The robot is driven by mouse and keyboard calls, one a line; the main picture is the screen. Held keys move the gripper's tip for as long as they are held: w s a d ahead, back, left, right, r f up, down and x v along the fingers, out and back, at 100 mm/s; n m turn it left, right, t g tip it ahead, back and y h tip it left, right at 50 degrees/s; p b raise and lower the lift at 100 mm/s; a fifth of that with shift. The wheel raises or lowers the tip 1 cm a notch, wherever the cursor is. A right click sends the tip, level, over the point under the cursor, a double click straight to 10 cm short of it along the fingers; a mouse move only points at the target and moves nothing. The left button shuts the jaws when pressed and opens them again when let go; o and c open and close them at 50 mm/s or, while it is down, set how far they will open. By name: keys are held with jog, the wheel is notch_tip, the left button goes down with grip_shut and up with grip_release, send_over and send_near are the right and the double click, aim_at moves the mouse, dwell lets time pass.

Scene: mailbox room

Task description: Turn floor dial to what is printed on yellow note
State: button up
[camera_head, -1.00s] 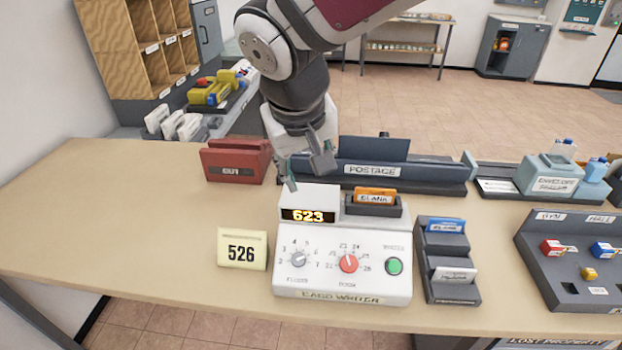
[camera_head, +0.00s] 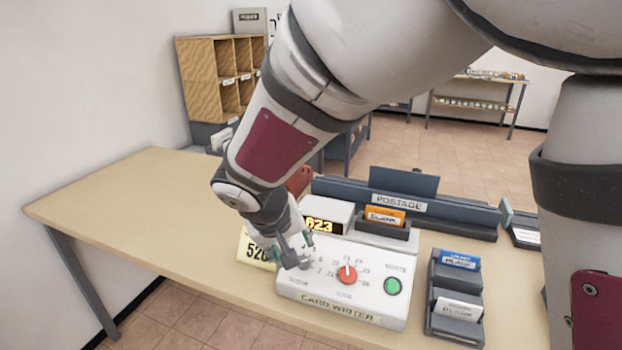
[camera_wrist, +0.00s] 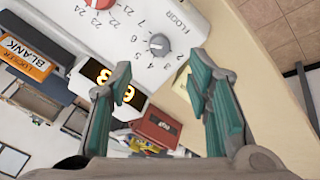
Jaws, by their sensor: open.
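The white card writer (camera_head: 350,311) stands on the table, its lit display (camera_head: 321,226) showing 623. The yellow note (camera_head: 254,249) beside it reads 526 in the earlier head view; now my gripper partly covers it. The grey floor dial (camera_wrist: 159,45) shows in the wrist view with numbers around it; my gripper mostly hides it in the head view. The red room dial (camera_head: 347,274) sits right of it. My gripper (camera_head: 291,256) is open and empty over the floor dial's side of the panel. In the wrist view, the dial lies beyond the open fingertips (camera_wrist: 160,82), not between them.
A green button (camera_head: 393,286) is at the panel's right. An orange BLANK card (camera_head: 384,216) stands in a holder behind it. A dark card rack (camera_head: 457,297) is to the right and the POSTAGE tray (camera_head: 440,211) behind. The table's left side (camera_head: 130,190) is clear.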

aim_at(302, 261)
jog(key=x, duration=0.8)
jog(key=shift+w+d+f, duration=0.1)
jog(key=shift+w+f, duration=0.15)
jog(key=shift+f, duration=0.05)
jog(key=shift+c, duration=0.5)
grip_shut()
